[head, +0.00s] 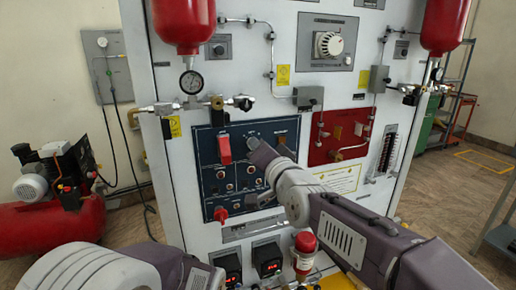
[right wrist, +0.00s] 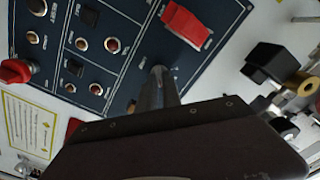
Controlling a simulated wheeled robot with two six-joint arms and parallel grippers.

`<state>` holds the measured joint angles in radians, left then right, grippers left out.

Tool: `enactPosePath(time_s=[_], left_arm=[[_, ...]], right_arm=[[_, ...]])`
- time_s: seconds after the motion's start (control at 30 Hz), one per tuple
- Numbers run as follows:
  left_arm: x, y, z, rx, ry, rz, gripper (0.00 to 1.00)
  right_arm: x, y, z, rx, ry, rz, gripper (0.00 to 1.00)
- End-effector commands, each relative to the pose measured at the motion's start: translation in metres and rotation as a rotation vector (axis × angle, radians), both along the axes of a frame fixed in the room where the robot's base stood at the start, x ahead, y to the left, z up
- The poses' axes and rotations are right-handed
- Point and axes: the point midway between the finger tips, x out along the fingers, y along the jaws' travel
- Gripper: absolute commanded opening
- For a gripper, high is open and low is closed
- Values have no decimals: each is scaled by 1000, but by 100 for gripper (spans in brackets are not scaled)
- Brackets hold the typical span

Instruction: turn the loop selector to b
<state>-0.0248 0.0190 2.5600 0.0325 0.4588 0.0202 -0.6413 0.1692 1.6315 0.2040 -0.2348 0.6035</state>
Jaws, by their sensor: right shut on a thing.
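The loop selector is a small grey knob (head: 252,142) in the upper middle of the dark blue panel (head: 208,172). My right gripper (head: 257,149) reaches it from the lower right and is shut on it. In the right wrist view the narrow fingers (right wrist: 158,88) close at the knob, next to the red switch cover (right wrist: 187,25). The fingers and wrist hide most of the knob, and I cannot read its pointer or markings. Only part of my left arm shows at the lower left; its gripper is out of view.
A red switch cover (head: 224,149) stands out left of the selector. A red knob (head: 220,213) sits at the panel's lower left. A red panel (head: 340,132) is on the right. A gauge (head: 191,82) and brass valves are above. A red-capped bottle (head: 305,252) stands below.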

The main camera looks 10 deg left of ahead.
Motion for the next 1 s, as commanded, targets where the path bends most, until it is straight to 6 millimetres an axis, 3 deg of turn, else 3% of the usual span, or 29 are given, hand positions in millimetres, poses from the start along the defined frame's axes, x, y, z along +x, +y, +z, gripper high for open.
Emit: enactPosePath(time_s=[0.17,0.2,0.27,0.67,1.0], left_arm=[[0,0,0,0,0,0,0],[0,0,0,0,0,0,0],[0,0,0,0,0,0,0],[0,0,-2,0,0,0,0],[0,0,-7,0,0,0,0]], right_arm=[[0,0,-1,-1,2,1,0],[0,0,-1,-1,2,1,17],[0,0,-1,-1,2,1,31],[-7,-4,-1,-1,0,1,31],[-63,-42,0,1,-1,0,31]])
